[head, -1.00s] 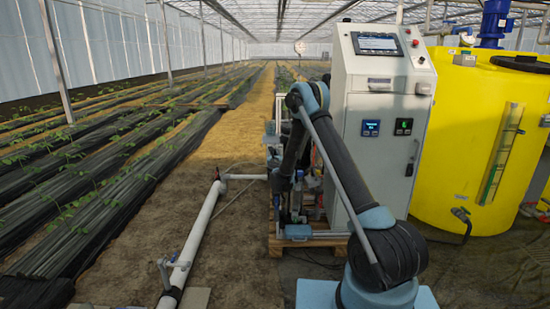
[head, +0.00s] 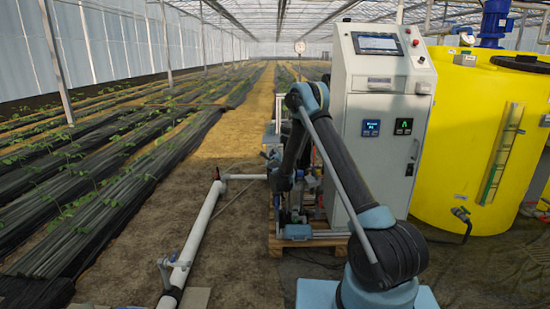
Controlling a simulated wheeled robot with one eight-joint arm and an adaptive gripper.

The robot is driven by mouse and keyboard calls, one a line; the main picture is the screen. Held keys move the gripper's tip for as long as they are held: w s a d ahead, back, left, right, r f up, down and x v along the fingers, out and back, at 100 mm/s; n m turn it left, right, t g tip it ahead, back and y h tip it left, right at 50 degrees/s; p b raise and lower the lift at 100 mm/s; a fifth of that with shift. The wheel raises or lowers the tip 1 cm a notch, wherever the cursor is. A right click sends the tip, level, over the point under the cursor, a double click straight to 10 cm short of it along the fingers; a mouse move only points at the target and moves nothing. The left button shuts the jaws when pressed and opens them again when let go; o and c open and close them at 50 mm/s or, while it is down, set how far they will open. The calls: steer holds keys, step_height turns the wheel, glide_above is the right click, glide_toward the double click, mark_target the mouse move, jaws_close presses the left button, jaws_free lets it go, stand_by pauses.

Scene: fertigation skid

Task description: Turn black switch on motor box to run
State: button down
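I cannot make out a black switch or a box clearly belonging to a motor in the head view. A blue motor (head: 496,22) stands above the yellow tank at the upper right. A grey-white control cabinet (head: 372,100) stands at the centre right, with a screen, two small displays and a red button. A small black part (head: 409,170) sits low on its door. My arm rises in front of the cabinet, bends at the top and reaches down and away over the skid. My gripper is hidden behind the arm or among the skid parts, so its fingers do not show.
The yellow tank (head: 470,140) stands close to the cabinet's right. The skid's pallet (head: 315,243) lies under the equipment. A white pipe (head: 200,228) runs along the ground to the left. Bare soil lies between pipe and pallet, with plant rows farther left.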

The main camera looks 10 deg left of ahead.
steer(key=shift+n, duration=0.7)
steer(key=shift+s, duration=0.1)
steer(key=shift+a, duration=0.1)
steer(key=c, duration=1.7)
jaws_free()
steer(key=shift+s, duration=0.1)
steer(key=s, duration=0.4)
steer(key=s+d, duration=0.1)
steer(key=s, duration=0.6)
steer(key=shift+s+d+f, duration=0.1)
steer(key=shift+s+d, duration=0.15)
steer(key=shift+s, duration=0.05)
